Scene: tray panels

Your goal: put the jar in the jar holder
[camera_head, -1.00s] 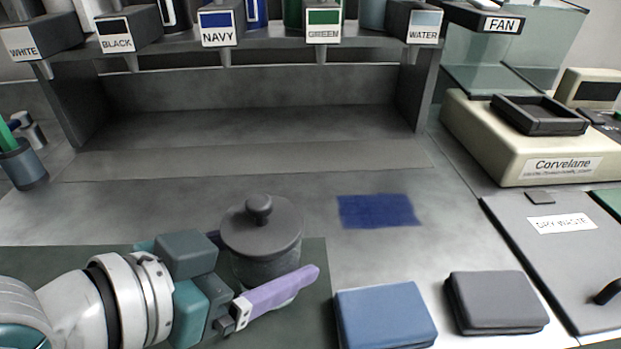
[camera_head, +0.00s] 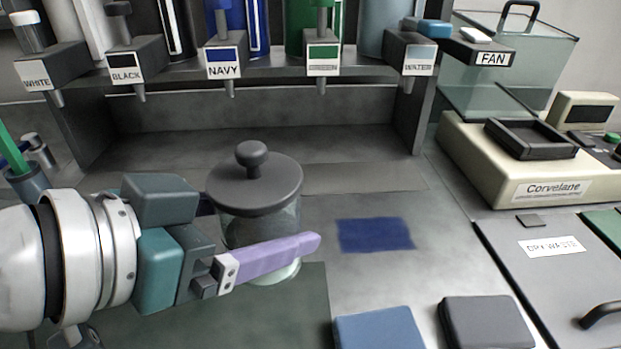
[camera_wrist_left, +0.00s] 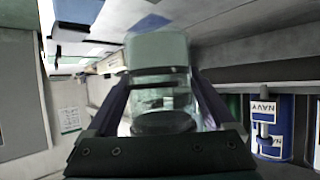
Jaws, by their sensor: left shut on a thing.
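The jar has a dark grey knobbed lid (camera_head: 254,184) and a clear, pale green glass body (camera_head: 262,226). My left gripper (camera_head: 262,238) is shut around its body, with a purple finger across the near side. The far finger is mostly hidden behind the jar. The jar is upright and appears raised above the dark green mat (camera_head: 235,325). In the left wrist view the glass jar (camera_wrist_left: 158,52) sits between the two fingers. I cannot tell which thing is the jar holder. My right gripper is not in view.
A shelf with labelled dispensers (camera_head: 222,62) stands at the back, with open space below. A dark blue patch (camera_head: 375,235) lies right of the jar. Blue (camera_head: 378,330) and grey (camera_head: 485,322) pads lie in front. A cream Corvelane device (camera_head: 480,165) with a dark square tray (camera_head: 530,138) stands right.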

